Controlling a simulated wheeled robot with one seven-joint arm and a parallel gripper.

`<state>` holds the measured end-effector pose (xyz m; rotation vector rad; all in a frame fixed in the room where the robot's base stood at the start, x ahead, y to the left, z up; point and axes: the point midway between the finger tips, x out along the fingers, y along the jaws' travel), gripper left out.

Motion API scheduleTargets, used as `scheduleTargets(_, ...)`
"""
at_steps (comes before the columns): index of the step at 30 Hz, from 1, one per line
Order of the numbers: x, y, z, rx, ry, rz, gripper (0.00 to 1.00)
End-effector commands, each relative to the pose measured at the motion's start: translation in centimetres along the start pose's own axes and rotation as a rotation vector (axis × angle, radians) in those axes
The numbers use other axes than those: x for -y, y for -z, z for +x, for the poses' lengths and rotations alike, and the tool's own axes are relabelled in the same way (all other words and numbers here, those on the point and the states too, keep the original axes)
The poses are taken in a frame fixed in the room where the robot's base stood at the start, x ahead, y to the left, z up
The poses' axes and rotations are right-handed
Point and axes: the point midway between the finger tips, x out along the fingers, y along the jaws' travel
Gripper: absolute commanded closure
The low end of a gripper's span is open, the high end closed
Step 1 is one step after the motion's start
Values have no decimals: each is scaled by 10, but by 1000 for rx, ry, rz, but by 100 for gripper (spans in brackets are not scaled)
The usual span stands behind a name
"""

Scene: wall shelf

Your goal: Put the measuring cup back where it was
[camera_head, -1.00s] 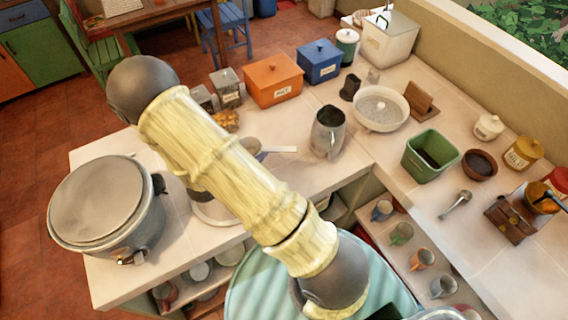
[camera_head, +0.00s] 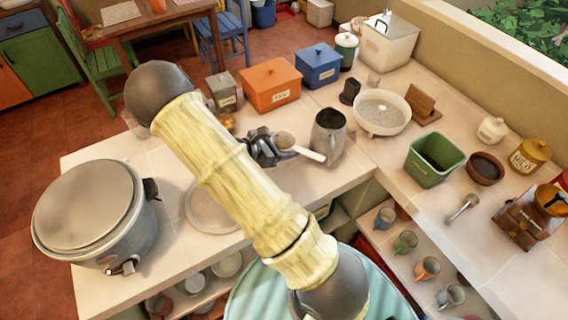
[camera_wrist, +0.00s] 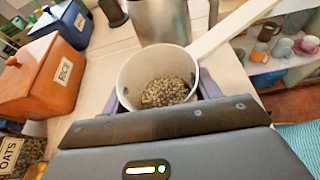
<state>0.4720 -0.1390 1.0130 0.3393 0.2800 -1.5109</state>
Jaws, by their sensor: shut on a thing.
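The measuring cup (camera_head: 284,139) is a small pale cup with a long white handle. My gripper (camera_head: 274,145) is shut on it, and the cup is upright above the counter, beside the metal jug. In the wrist view the cup (camera_wrist: 180,64) sits between the fingers of my gripper (camera_wrist: 165,98). Small brownish grains lie inside it. Its handle points up and right, past the front of the jug. My arm hides part of the counter below. I cannot tell how high the cup is.
The metal jug (camera_head: 327,134) stands close right of the cup. Behind are an orange box (camera_head: 270,86), a blue box (camera_head: 318,65) and a glass jar (camera_head: 222,90). A large pot (camera_head: 95,215) stands left. A round pale plate (camera_head: 205,212) is partly behind my arm.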

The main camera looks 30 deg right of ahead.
Motion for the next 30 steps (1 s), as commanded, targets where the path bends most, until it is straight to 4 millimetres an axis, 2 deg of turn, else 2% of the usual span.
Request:
scheduleTargets(7, 2, 32, 14, 2, 2, -3, 67)
scheduleTargets(20, 2, 40, 17, 1, 1, -2, 67)
scheduleTargets(30, 4, 74, 31, 1, 1, -2, 67)
